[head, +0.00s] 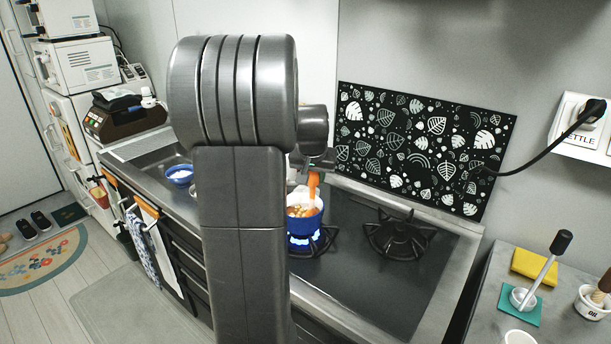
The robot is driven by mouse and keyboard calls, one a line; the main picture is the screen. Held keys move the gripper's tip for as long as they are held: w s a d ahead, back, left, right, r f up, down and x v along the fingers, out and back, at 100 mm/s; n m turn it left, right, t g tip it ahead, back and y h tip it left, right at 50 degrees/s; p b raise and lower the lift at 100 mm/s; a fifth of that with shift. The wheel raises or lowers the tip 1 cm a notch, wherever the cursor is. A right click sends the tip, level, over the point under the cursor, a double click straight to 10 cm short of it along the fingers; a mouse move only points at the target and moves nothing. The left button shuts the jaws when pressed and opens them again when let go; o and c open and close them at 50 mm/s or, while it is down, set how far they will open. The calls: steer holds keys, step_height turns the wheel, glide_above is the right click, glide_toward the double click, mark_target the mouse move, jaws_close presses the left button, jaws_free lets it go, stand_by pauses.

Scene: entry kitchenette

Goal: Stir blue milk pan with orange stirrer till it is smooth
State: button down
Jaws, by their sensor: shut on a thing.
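The blue milk pan (306,225) sits on the left burner of the hob, with a blue flame under it. Lumpy brownish contents show inside its pale rim. The orange stirrer (313,183) stands upright with its lower end in the pan. My gripper (312,168) is above the pan, shut on the stirrer's upper part; its fingers are small and partly hidden by my arm. My arm also covers the left side of the pan area.
The right burner (399,236) is empty. A leaf-patterned panel (420,148) stands behind the hob. A blue bowl (180,175) is at the sink, left of my arm. A side counter at right holds a ladle-like tool (545,270), a yellow cloth (538,266) and an oil pot (592,302).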

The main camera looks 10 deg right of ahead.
steer(key=shift+s+a+b, duration=0.35)
steer(key=shift+s+a, duration=0.05)
steer(key=shift+a, duration=0.2)
steer(key=shift+s+a+b, duration=0.35)
steer(key=shift+a, duration=0.25)
step_height(320, 180, up, 10)
steer(key=p, duration=0.7)
steer(key=shift+f, duration=0.1)
